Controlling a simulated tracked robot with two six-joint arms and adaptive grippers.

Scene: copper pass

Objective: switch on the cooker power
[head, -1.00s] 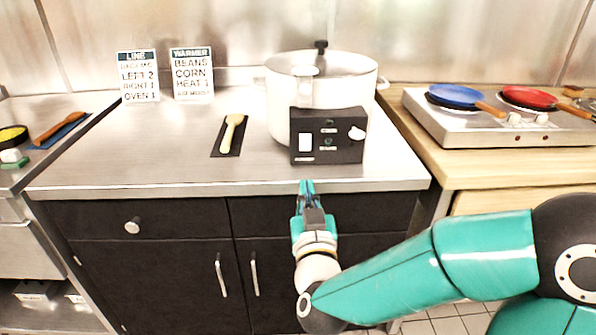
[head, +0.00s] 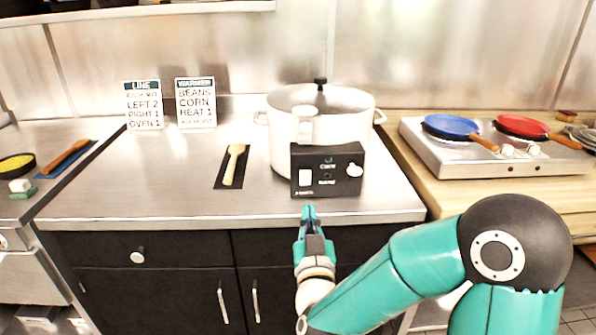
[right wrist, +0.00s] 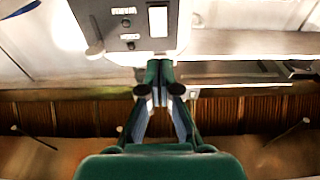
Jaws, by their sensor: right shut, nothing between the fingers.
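The cooker (head: 322,122) is a white pot-shaped appliance with a lid, standing on the steel counter. Its black control box (head: 342,184) faces me at the front, with a white rocker switch (head: 305,177) on the left, a white knob (head: 354,170) on the right and two small dark lamps between. In the right wrist view the box (right wrist: 95,18) and switch (right wrist: 158,21) show at the top. My right gripper (head: 309,209) is shut and empty, just in front of and below the switch, apart from it. It also shows in the right wrist view (right wrist: 160,66). My left gripper is not in view.
A wooden spoon (head: 234,165) lies on a dark mat left of the cooker. Two sign cards (head: 195,102) stand behind it. A hob (head: 440,155) with a blue pan (head: 450,125) and a red pan (head: 525,126) stands at right. The counter's front edge is just beneath my gripper.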

